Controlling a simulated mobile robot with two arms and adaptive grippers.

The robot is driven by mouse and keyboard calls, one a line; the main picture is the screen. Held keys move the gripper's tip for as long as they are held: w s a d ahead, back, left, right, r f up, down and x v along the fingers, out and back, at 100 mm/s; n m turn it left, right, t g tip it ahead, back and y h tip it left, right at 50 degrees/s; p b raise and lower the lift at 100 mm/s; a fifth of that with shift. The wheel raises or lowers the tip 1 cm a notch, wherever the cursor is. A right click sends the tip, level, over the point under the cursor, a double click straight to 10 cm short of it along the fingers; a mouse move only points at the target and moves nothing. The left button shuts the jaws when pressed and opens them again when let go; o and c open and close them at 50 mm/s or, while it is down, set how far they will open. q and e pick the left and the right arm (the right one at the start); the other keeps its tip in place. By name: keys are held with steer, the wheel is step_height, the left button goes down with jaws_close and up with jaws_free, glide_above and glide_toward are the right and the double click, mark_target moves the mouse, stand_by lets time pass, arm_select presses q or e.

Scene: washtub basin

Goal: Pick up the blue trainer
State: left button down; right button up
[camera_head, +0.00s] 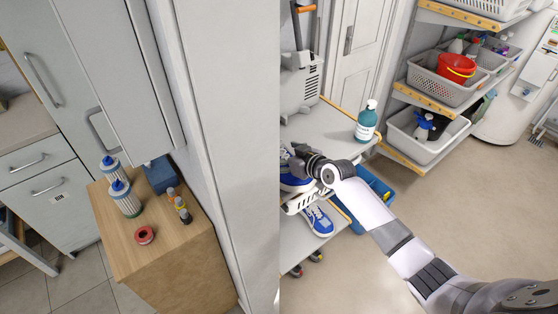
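A blue trainer (319,220) with white laces stands below the bench top, near the front of the shelving at the centre. A second blue and white shoe-like shape (290,183) shows higher up, right by my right gripper (296,167). The white wall edge on its left and my gripper hide part of it. My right arm reaches in from the lower right, and its dark gripper is at this upper shape. The fingers are mostly hidden, so I cannot tell whether they are open or touching it. My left gripper is out of view.
A teal bottle (366,121) stands on the bench top (335,125). A blue crate (372,186) is beneath it. Shelves with baskets and a red bucket (455,68) stand behind. A wooden cabinet (180,240) with bottles is left of the white wall (235,120). Floor at right is clear.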

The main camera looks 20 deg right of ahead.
steer(key=shift+c, duration=0.2)
steer(key=c, duration=1.5)
